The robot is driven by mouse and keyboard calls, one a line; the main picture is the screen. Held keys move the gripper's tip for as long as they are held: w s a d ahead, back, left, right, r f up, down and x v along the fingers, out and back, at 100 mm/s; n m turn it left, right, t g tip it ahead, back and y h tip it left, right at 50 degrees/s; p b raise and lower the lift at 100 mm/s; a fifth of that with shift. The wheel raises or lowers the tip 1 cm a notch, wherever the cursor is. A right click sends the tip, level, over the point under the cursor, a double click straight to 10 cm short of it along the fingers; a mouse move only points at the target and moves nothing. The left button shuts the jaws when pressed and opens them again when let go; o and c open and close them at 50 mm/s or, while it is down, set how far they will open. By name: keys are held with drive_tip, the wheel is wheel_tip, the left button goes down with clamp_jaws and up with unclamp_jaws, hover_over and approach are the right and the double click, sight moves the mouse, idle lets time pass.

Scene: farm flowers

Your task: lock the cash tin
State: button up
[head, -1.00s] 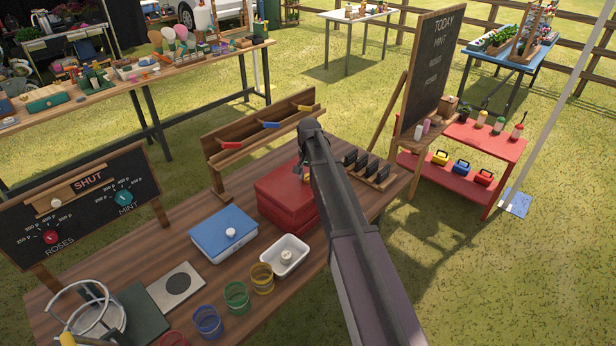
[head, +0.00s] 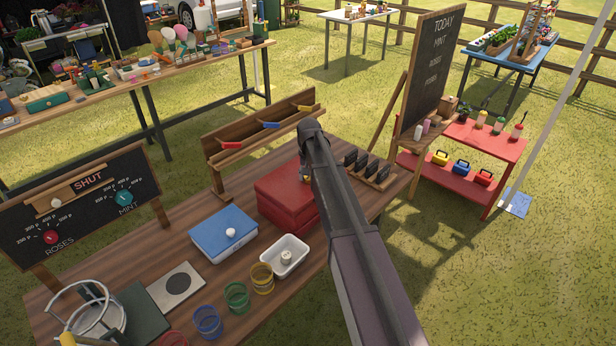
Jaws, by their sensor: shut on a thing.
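A closed red metal box (head: 283,200), which looks like the cash tin, sits at the middle of the wooden table. My arm reaches over its right side from the lower right. My gripper is almost wholly hidden behind my arm at the tin's right end; only a small part (head: 304,170) shows. A small yellow thing (head: 306,179) shows at the gripper beside the arm; its shape is too small to tell. The gripper appears shut on it. The tin's lock and right side are hidden.
A blue box (head: 222,238) with a white knob and a white dish (head: 286,252) stand left and in front of the tin. A wooden rack (head: 255,145) stands behind. Dark card holders (head: 370,168) are right of my arm. Coloured rings (head: 236,297) line the front.

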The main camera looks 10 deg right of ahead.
drive_tip(key=n, duration=0.7)
drive_tip(key=shift+s, duration=0.1)
drive_tip(key=n, duration=0.4)
drive_tip(key=shift+n, duration=1.6)
drive_tip(key=o, duration=1.2)
